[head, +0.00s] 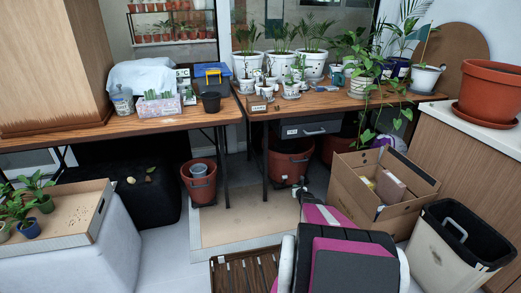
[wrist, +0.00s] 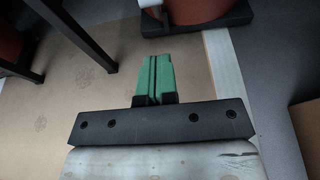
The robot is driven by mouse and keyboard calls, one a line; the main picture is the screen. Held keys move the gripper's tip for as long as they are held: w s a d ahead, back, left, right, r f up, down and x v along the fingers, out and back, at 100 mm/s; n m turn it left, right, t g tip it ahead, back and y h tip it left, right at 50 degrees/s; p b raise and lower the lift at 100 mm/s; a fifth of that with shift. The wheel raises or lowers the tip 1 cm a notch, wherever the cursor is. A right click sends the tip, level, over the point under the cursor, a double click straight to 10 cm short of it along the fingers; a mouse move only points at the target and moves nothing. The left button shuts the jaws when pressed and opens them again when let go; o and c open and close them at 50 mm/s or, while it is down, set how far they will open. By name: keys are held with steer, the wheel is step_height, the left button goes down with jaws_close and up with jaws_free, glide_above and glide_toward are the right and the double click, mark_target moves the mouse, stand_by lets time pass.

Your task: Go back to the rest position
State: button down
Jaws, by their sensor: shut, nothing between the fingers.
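My gripper (wrist: 154,78) shows in the wrist view with its two green fingers pressed together. Nothing is between them. The fingers point over a tan mat (wrist: 75,95) on the floor, and no object touches them. In the head view my black, white and magenta arm reaches up from the bottom middle, over the floor in front of the tables. The fingers are too small to make out there.
A wooden table (head: 170,122) with plants, pots and a blue toolbox (head: 212,75) spans the back. An open cardboard box (head: 355,197) and a white bin (head: 440,256) stand close right of my arm. A slatted wooden piece (head: 240,272) lies left of it. Terracotta pots (head: 199,185) stand under the table.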

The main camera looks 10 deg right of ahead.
steer(key=s+a+r+n+g+y, duration=0.2)
steer(key=s+a+r+n, duration=0.3)
steer(key=a+r+n, duration=0.3)
steer(key=s+a+r+n+g+y, duration=0.3)
steer(key=s+a+r+n, duration=0.3)
steer(key=a, duration=0.5)
steer(key=s+a+r+n+g+y, duration=0.2)
steer(key=s+a+r+n, duration=0.3)
steer(key=a+r, duration=0.4)
steer(key=s+a+r+n+g+h, duration=0.1)
steer(key=s+r+n, duration=0.3)
steer(key=s, duration=0.4)
steer(key=s+a+r+n+g+h, duration=0.2)
steer(key=s+r+n+g+h, duration=0.2)
steer(key=s+n, duration=0.3)
steer(key=s+a+r+n+g+h, duration=0.1)
steer(key=s+r+n, duration=0.4)
steer(key=s, duration=0.6)
steer(key=shift+s+a+r+g+h, duration=0.2)
steer(key=shift+r+g+h, duration=0.15)
steer(key=shift+g+h, duration=0.5)
